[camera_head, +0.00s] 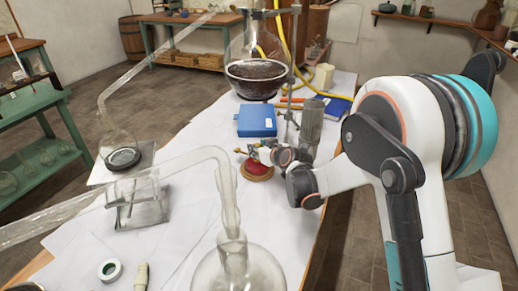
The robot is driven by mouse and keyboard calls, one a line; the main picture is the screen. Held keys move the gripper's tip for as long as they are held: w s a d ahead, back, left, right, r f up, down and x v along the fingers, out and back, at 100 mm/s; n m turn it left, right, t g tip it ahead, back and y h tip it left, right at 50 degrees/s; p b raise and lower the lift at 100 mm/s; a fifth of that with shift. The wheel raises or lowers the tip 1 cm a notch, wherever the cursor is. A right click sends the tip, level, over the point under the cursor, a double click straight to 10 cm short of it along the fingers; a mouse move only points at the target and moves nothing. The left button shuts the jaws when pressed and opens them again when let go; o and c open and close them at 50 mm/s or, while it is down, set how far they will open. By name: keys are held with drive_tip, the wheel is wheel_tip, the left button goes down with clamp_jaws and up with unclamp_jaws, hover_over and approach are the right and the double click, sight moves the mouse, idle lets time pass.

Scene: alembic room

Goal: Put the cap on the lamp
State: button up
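A small red, rounded object on a brown-gold base (258,172) stands on the white-covered table; it may be the lamp, but its top is partly hidden by the end of my arm. My gripper (262,152) is just above and behind it, small and cluttered in this view. I cannot tell whether it touches the red object or whether its fingers are open or shut. Small brass-coloured bits show at its left tip. I cannot make out the cap with certainty.
A blue box (256,121) lies behind my gripper. A large flask with dark contents (256,78) stands at the back. A clear glass flask (238,266) with a bent tube is in front. A white tape ring (110,270) lies front left. Bare cloth shows left of my gripper.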

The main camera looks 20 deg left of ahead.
drive_tip(key=shift+f, duration=0.6)
idle(1.0)
drive_tip(key=o, duration=1.1)
drive_tip(key=shift+d, duration=0.1)
